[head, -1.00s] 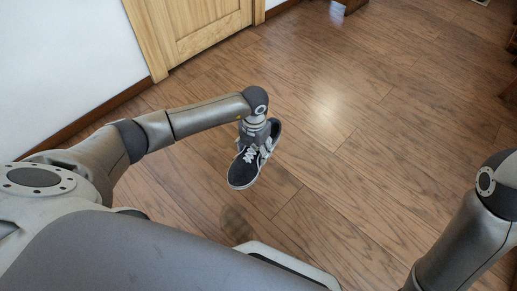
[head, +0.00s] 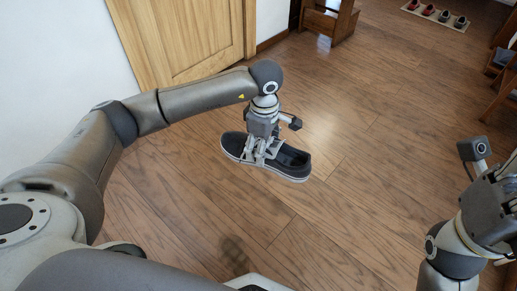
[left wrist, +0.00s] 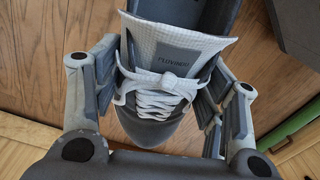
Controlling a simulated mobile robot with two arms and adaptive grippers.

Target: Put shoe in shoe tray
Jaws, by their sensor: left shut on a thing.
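A dark sneaker (head: 292,160) with a white sole hangs from my left gripper (head: 257,153), above the wooden floor. Its toe points left and its open heel end right. The left wrist view shows the sneaker's white laces and pale tongue (left wrist: 160,95) between the two fingers, which are shut on its sides. The shoe tray (head: 432,17) is a light, flat strip on the floor at the far top right, with several small red and dark shoes on it. My right gripper (head: 490,205) is at the right edge; its fingers are not clear.
A wooden door (head: 185,35) and white wall stand at the left. A wooden piece of furniture (head: 328,20) stands at the top centre. More wooden furniture (head: 503,75) lines the right edge. The floor (head: 380,110) between is clear.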

